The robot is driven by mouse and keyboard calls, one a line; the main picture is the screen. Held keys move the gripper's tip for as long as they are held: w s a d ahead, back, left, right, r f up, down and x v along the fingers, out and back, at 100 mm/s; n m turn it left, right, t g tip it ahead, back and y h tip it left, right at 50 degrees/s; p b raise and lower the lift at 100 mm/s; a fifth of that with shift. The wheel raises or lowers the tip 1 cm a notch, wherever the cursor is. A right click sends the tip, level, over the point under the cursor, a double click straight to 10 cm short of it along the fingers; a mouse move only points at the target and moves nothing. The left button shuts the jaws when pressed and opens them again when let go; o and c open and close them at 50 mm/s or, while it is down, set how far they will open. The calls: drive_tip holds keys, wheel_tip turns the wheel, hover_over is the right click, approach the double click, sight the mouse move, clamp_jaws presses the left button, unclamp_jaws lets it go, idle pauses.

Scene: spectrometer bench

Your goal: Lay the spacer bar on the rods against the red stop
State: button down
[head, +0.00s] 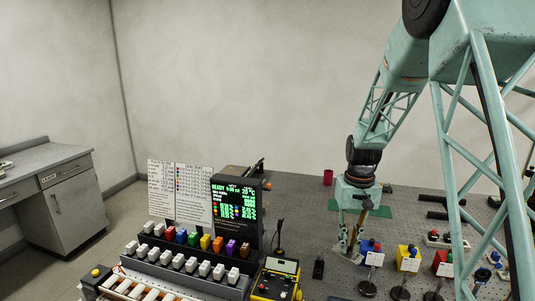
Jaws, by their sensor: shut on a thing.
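My arm reaches down over the grey perforated bench (405,225), and my gripper (350,244) is low over it, right of the dark display. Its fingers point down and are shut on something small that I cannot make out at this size. I cannot tell the spacer bar, the rods or the red stop apart with certainty. A red block (442,258) with a white label stands to the right of my gripper. Dark bars (433,199) lie farther back on the right, partly behind my arm's frame.
A lit display (236,208) and a bank of coloured and white switches (180,250) stand left of my gripper. A yellow instrument (277,281) is in front. Blue and yellow labelled blocks (408,257) stand close right. A red cup-like thing (328,177) is behind.

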drive_tip(key=shift+s+d+f, duration=0.45)
drive_tip(key=shift+s, duration=0.1)
drive_tip(key=shift+a+r, duration=0.1)
drive_tip(key=a+r+p, duration=0.4)
drive_tip(key=a+p, duration=0.1)
drive_tip(key=a, duration=0.2)
drive_tip(key=shift+r, duration=0.4)
